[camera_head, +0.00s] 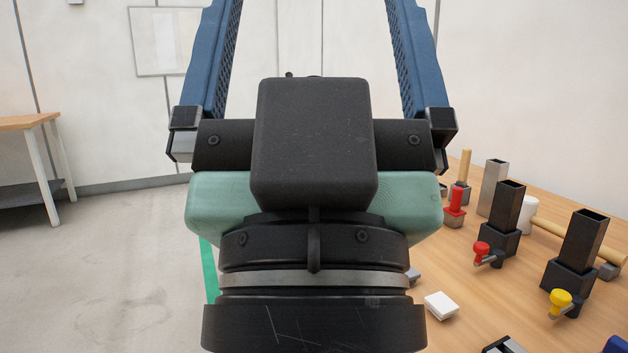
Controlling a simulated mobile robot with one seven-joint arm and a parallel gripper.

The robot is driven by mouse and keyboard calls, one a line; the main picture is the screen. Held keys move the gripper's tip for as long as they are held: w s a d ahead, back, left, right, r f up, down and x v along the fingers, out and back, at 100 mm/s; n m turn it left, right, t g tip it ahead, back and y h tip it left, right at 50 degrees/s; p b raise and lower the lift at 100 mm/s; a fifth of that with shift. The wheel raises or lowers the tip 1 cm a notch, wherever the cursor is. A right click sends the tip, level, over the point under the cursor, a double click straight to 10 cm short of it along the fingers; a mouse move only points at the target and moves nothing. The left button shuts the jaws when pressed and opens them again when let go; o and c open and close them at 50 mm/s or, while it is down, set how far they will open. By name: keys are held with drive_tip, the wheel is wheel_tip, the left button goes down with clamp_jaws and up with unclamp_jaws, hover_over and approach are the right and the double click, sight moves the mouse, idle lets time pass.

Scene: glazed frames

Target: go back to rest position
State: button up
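My gripper (313,20) fills the middle of the head view, seen from behind its wrist. Its two blue fingers stand wide apart on the left and right, and their tips run off the top edge. It is open, and nothing shows between the visible parts of the fingers, only the pale wall behind. The black and green gripper body hides the middle of the scene and part of the table's left side.
A wooden table (480,310) lies at the right. It holds black square tubes (508,207), a red-handled item (455,203), red and yellow knobs, a mallet and a small white block (441,306). Another table (28,122) stands far left. Left floor is clear.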

wheel_tip(320, 180, up, 26)
drive_tip(key=p, duration=2.3)
drive_tip(key=shift+p, duration=0.35)
drive_tip(key=shift+c, duration=0.2)
